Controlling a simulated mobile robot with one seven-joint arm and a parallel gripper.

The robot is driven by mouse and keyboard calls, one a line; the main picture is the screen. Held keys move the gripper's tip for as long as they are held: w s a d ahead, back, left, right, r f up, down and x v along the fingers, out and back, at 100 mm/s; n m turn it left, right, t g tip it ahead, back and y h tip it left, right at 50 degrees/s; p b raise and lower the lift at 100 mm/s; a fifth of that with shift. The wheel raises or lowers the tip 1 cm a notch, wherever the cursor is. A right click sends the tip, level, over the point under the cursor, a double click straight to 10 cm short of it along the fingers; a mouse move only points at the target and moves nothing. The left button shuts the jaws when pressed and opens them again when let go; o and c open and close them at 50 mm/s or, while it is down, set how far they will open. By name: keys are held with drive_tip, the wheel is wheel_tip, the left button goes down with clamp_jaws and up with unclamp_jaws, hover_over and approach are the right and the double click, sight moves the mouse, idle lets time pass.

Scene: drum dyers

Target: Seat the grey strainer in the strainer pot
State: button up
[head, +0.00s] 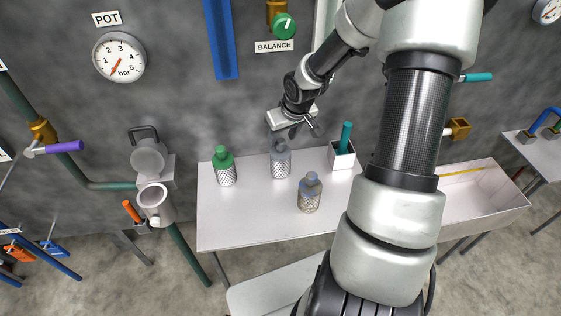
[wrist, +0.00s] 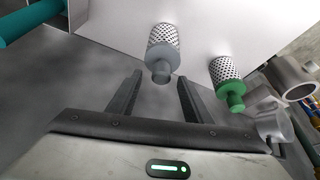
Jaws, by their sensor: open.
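The grey strainer (head: 281,164), a perforated metal cylinder with a grey top and knob, stands upright on the white table (head: 240,228). My gripper (head: 284,131) is open above it. In the wrist view the grey strainer (wrist: 163,47) lies ahead of my open fingers (wrist: 159,78), its knob roughly in line with the gap between the tips. I cannot tell whether the knob is between them; nothing is held. The strainer pot (head: 155,205) is a grey cylinder on the wall at left, its lid (head: 148,158) swung up and its round mouth open.
A green-topped strainer (head: 224,168) stands left of the grey one, and a blue-grey-topped one (head: 310,194) stands nearer the front. A white holder (head: 342,158) with a teal handle (head: 346,136) is at right. An orange handle (head: 132,211) sits beside the pot.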

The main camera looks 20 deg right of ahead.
sight(281, 140)
drive_tip(key=shift+x, duration=1.55)
clamp_jaws()
drive_tip(key=shift+r, duration=0.15)
